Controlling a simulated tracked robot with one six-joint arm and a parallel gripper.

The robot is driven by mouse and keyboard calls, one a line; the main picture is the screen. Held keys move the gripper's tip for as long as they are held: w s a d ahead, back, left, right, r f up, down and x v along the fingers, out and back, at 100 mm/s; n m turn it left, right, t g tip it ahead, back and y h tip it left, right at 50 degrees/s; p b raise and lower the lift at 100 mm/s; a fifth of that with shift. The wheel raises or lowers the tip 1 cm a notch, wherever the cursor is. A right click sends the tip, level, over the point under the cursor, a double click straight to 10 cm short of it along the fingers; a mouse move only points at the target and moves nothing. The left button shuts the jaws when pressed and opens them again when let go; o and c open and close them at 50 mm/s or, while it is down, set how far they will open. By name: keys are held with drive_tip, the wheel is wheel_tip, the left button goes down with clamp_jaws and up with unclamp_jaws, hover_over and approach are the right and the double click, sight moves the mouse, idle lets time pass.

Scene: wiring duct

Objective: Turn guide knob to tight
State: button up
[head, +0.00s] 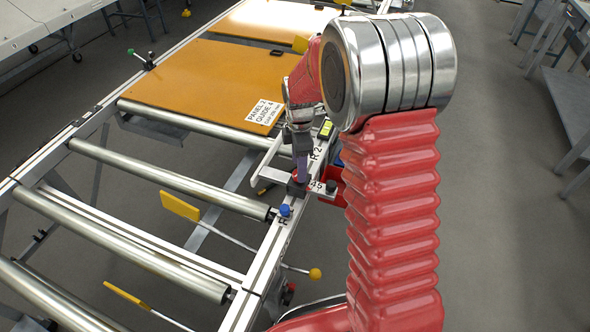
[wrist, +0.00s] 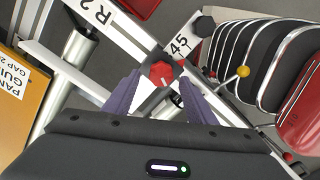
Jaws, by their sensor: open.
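A red knob (wrist: 162,74) with a pale pointer line and a dark lobed rim sits on the side rail in the wrist view. My gripper (wrist: 160,80) has its purple fingers spread, one on each side of this knob, with gaps visible. In the head view my gripper (head: 301,172) points down at the rail, and its fingers largely hide the knob. A dark lobed knob (wrist: 203,25) stands beside the white scale label (wrist: 179,43) marked 45; it also shows in the head view (head: 331,186). Whether the fingers touch the red knob cannot be told.
An orange panel (head: 205,84) lies on the rollers, labelled Panel 2, Guide 4. A blue knob (head: 285,210) stands on the rail nearer me. A yellow ball-ended lever (head: 314,273) sticks out from the rail.

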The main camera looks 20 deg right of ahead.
drive_tip(key=shift+f, duration=1.15)
drive_tip(key=shift+c, duration=0.5)
drive_tip(key=c, duration=0.9)
drive_tip(key=shift+a, duration=0.55)
drive_tip(key=shift+c, duration=0.2)
drive_tip(key=shift+d, duration=0.6)
